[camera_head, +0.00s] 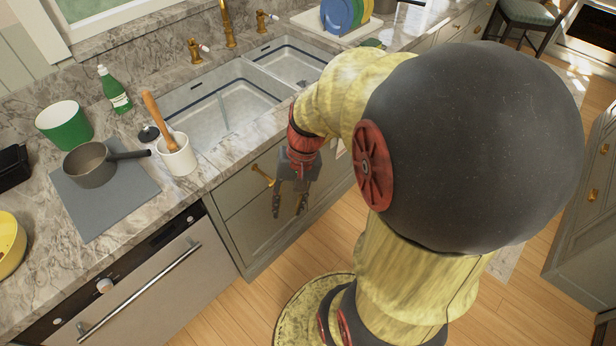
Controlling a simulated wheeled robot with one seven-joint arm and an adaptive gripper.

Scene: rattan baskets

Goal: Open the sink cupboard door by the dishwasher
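The sink cupboard (250,228) has grey-green fronts below the sink, directly right of the dishwasher (165,290). Its front next to the dishwasher looks closed. A brass handle (262,176) shows on that front, near its upper part. My gripper (289,208) points down in front of the cupboard, a little right of and below the brass handle. Its two dark fingers are apart with nothing visible between them. It appears clear of the handle, though the exact gap to the door cannot be told. My arm hides the cupboard's right part.
The sink (225,100) is above. A saucepan (90,163), green pot (65,126), utensil crock (176,156) and green bottle (114,92) stand on the counter. The dishwasher's bar handle (140,290) sticks out. The wooden floor (235,313) in front is bare.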

